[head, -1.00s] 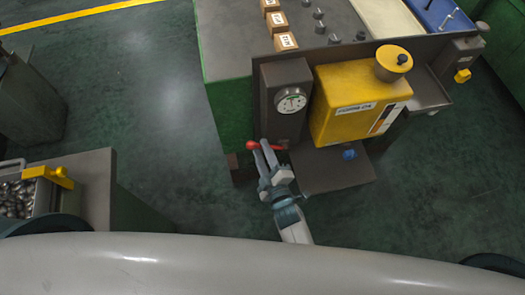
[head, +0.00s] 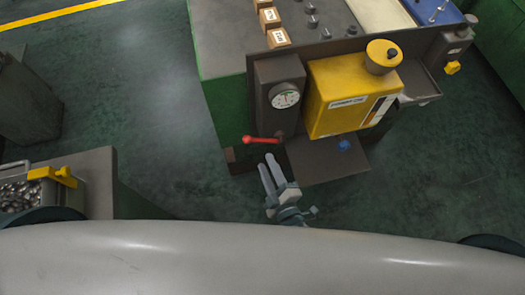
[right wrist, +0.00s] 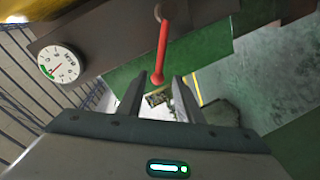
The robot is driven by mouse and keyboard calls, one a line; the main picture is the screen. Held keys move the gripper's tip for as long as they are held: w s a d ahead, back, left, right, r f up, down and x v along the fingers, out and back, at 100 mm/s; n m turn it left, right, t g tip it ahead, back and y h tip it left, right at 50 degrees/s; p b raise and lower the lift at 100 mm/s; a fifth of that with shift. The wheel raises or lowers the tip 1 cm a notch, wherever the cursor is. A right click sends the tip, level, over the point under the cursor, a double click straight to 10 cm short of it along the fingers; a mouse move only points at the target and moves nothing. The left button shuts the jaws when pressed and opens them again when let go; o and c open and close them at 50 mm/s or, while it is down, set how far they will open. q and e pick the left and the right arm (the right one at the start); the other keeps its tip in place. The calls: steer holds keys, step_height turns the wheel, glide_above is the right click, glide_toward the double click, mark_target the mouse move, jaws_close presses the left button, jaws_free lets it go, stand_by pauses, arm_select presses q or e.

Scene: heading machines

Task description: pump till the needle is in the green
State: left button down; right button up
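The pump lever with its red handle (head: 262,140) sticks out to the left, low on the front of the dark pump unit. It also shows in the right wrist view (right wrist: 161,52), its rounded end seen between my fingertips. My right gripper (head: 269,163) is open and empty, just below the lever and apart from it in the head view. The round white gauge (head: 285,95) sits above the lever; in the right wrist view (right wrist: 61,62) its green band is at the lower left. My left gripper is not in view.
A yellow oil tank (head: 350,95) stands right of the gauge, above a dark plate (head: 320,165) with a blue knob. A bin of metal parts (head: 20,195) with a yellow handle is at the lower left.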

steer(key=p+v, duration=0.1)
steer(key=v, duration=0.7)
steer(key=shift+s+p, duration=0.3)
steer(key=shift+d, duration=0.15)
stand_by(0.6)
